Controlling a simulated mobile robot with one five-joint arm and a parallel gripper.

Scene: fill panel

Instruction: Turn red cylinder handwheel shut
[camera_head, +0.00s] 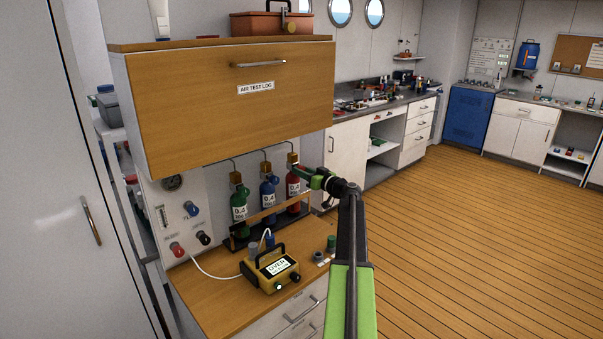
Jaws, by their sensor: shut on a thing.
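The red cylinder (293,188) stands upright at the right end of a row of small gas cylinders under the wall cabinet, with a brass-coloured fitting above it. My gripper (299,171) comes in from the right at the cylinder's top and is shut on its handwheel. The handwheel itself is mostly hidden behind my green fingers, so how far it is turned cannot be seen. A blue cylinder (268,194) and a green cylinder (240,207) stand to the left of the red one.
A wooden cabinet (200,115) labelled AIR TEST LOG overhangs the cylinders. A wooden rail (281,207) runs in front of them. A yellow meter (272,271) stands on the counter (215,302). The plank floor (460,240) to the right is clear.

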